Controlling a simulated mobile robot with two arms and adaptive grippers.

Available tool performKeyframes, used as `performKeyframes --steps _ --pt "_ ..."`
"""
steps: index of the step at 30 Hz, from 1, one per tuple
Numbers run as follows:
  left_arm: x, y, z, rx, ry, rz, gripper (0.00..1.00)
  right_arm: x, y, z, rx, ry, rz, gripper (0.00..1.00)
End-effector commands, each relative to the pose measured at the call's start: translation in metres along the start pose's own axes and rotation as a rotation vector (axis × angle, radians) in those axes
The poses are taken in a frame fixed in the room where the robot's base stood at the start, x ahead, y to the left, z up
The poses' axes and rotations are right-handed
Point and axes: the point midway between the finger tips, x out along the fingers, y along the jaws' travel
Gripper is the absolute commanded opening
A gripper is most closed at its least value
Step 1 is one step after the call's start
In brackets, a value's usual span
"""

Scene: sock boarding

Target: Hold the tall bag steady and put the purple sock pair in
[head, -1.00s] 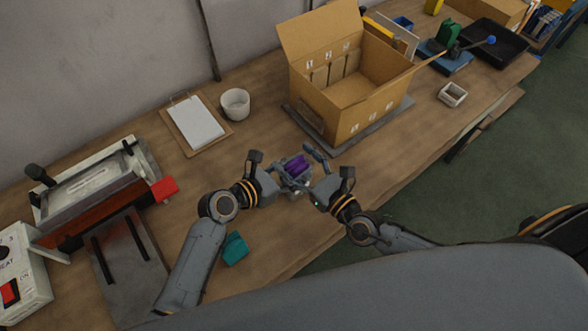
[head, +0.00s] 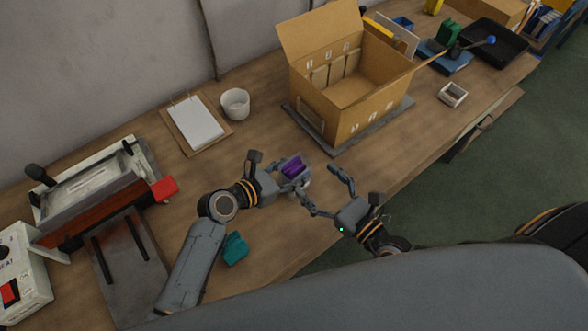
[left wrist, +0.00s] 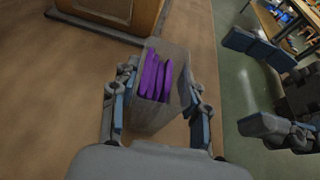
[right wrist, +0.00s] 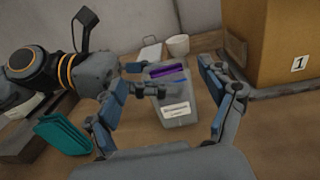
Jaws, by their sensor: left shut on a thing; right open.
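The tall bag (left wrist: 172,110) is a clear, upright bag with a white label (right wrist: 177,112) on its front. The purple sock pair (left wrist: 155,78) stands inside it, its upper part showing through the open top; it also shows in the head view (head: 293,168). My left gripper (head: 288,180) is shut on the bag, with fingers at both sides of it in the left wrist view.
A teal sock pair (head: 235,248) lies near my left forearm. An open cardboard box (head: 365,119) stands on a grey mat behind the bag. A clipboard (head: 195,122), a white cup (head: 235,102) and a heat sealer (head: 95,190) are to the left. The table's front edge is close by.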

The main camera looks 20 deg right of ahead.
Motion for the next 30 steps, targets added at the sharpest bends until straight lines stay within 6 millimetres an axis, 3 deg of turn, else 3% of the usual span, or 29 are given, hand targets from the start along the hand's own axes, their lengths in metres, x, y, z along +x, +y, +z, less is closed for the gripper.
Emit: performKeyframes --steps 13,14,17,30 --pt "0.0005 -0.0018 -0.0003 -0.002 0.001 -0.004 0.17 -0.0035 -0.0002 0.0002 0.000 -0.001 0.000 0.82" --pt "0.0005 -0.0018 -0.0003 -0.002 0.001 -0.004 0.52 -0.0035 -0.0002 0.0002 0.000 -0.001 0.000 0.82" --pt "0.0005 -0.0017 -0.0002 -0.002 0.000 -0.003 0.72 -0.0034 -0.0002 0.0002 0.000 -0.001 0.000 0.82" --pt "-0.0085 -0.0013 -0.0008 -0.002 0.000 -0.002 0.72 -0.0033 -0.0002 0.0002 0.000 -0.001 0.000 0.82"
